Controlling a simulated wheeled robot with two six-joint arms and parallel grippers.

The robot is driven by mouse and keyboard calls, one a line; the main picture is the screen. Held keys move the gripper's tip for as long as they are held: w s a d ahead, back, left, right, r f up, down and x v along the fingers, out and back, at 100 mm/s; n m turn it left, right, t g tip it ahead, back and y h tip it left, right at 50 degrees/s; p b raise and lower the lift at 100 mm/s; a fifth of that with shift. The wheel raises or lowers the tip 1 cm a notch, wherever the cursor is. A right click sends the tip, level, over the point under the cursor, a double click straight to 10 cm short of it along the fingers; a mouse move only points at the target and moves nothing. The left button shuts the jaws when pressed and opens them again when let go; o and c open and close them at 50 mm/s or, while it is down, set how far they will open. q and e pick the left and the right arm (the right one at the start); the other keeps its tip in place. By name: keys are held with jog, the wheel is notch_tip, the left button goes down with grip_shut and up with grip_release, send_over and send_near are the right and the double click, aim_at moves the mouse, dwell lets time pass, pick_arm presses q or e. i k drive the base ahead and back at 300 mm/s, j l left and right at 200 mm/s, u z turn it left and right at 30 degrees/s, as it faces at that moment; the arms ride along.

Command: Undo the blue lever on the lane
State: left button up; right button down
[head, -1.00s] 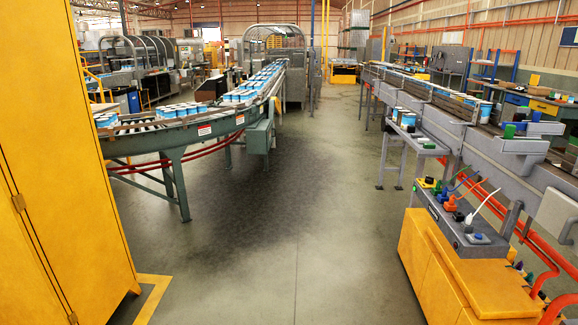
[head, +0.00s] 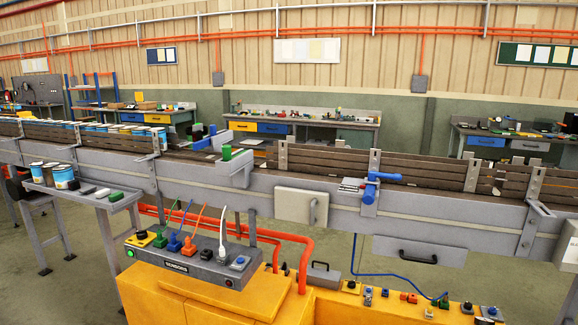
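The blue lever (head: 384,177) is on the front side of the grey conveyor lane (head: 440,204), right of the middle of the head view. Its blue handle points right, roughly level along the lane, from a blue upright body on a grey bracket. A blue cable runs below the lane under it. Neither of my grippers is in view.
A yellow cabinet (head: 200,302) with a grey sensor box (head: 190,262) and plugged cables stands before the lane. A lower yellow panel (head: 330,308) with several buttons is right of it. Orange pipes (head: 300,240) run below the lane. A small table (head: 105,203) with cans stands left.

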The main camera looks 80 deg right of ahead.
aim_at(372, 176)
jog(key=z, duration=2.1)
jog(key=j, duration=0.1)
